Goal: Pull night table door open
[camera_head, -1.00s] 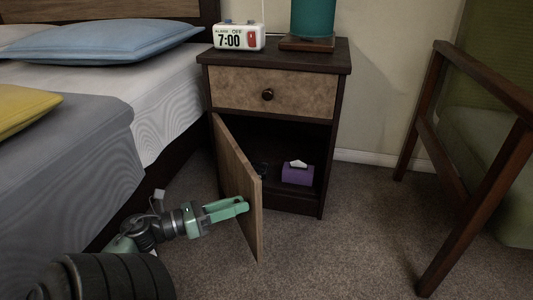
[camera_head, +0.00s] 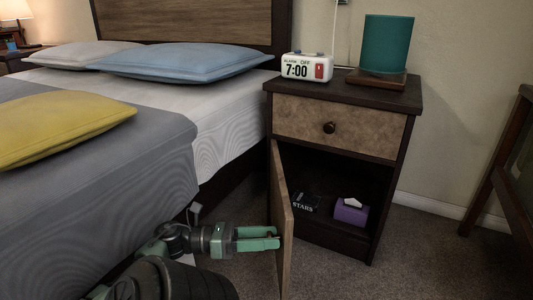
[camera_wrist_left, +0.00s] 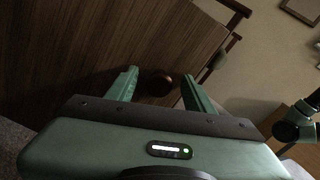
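The night table (camera_head: 345,95) stands beside the bed, with its lower door (camera_head: 281,225) swung well open toward me and seen nearly edge-on. My left gripper (camera_head: 278,238) is at the door's outer face, on its left side, fingers pointing at it. In the left wrist view the gripper (camera_wrist_left: 159,82) has its fingers apart. The dark round door knob (camera_wrist_left: 160,84) shows between them, with gaps to both sides. The wooden door face (camera_wrist_left: 90,50) fills much of that view. The head view hides the knob. My right gripper is not seen.
Inside the cabinet are a purple tissue box (camera_head: 350,213) and a dark book (camera_head: 304,202). A drawer (camera_head: 350,128) is shut above. An alarm clock (camera_head: 307,67) and lamp (camera_head: 387,45) stand on top. The bed (camera_head: 130,175) is left, a chair (camera_head: 500,165) right.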

